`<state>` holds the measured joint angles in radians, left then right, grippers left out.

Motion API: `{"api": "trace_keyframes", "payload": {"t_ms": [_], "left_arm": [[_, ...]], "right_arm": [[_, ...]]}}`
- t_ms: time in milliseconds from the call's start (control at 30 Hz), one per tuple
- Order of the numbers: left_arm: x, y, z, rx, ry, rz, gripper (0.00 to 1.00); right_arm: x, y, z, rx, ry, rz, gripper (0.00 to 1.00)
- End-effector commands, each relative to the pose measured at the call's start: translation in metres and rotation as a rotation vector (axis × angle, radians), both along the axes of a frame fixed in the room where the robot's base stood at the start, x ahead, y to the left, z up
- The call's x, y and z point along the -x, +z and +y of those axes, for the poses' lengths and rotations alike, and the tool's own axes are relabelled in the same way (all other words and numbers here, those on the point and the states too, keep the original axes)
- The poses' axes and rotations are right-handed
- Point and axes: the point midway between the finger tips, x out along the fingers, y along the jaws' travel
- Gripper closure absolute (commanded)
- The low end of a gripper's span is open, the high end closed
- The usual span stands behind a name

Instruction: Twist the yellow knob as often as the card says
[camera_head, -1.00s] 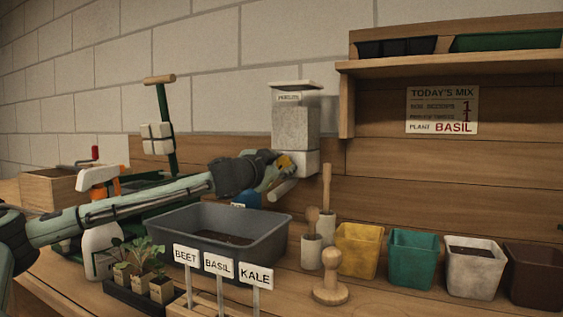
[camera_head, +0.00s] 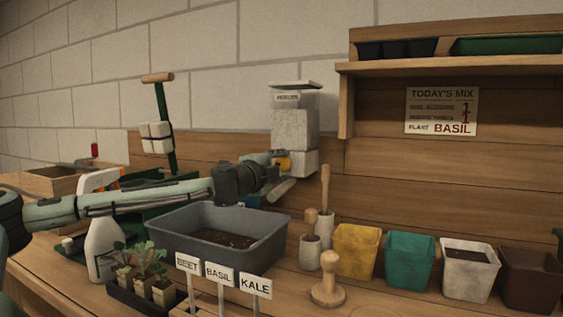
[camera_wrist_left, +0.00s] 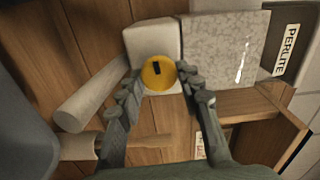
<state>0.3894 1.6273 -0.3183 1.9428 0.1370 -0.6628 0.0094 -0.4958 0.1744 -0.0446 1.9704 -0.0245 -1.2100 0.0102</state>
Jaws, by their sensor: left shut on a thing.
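The yellow knob (camera_head: 284,163) is on the front of the white base of the perlite dispenser (camera_head: 294,128). In the left wrist view the knob (camera_wrist_left: 158,74) is round with a dark slot mark, pointing nearly upright in the picture. My left gripper (camera_wrist_left: 160,80) has its two fingers on opposite sides of the knob, shut on it. In the head view the gripper (camera_head: 277,168) partly covers the knob. The card (camera_head: 441,110) on the back board reads "TODAY'S MIX" and "PLANT BASIL"; its smaller lines are blurred, each apparently with a 1. My right gripper is out of view.
A grey tub (camera_head: 270,240) with some soil stands below the dispenser spout (camera_head: 281,191). Seedlings (camera_head: 145,262), a spray bottle (camera_head: 103,250) and name signs (camera_head: 219,275) crowd the front left. Wooden tools and coloured pots (camera_head: 357,250) line the right.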

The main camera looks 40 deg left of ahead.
Motion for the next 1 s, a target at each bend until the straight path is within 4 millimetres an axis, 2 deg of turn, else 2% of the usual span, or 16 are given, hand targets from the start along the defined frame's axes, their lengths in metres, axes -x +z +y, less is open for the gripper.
{"api": "trace_keyframes", "payload": {"t_ms": [233, 733, 767, 900, 1000], "left_arm": [[0.000, 0.002, 0.001, -0.071, 0.001, 0.020, 0.94], [0.000, 0.002, 0.001, -0.086, 0.001, 0.023, 0.94], [0.000, 0.002, 0.001, -0.086, 0.001, 0.023, 0.62], [0.000, 0.001, 0.001, -0.085, 0.001, 0.024, 0.45], [0.000, 0.001, 0.000, -0.084, 0.001, 0.025, 0.45]], "right_arm": [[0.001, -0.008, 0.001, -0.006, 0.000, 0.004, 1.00], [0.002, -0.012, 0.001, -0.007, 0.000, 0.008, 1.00], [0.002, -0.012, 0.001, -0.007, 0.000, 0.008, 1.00], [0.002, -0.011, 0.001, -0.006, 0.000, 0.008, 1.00], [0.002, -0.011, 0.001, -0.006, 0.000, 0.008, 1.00]]}}
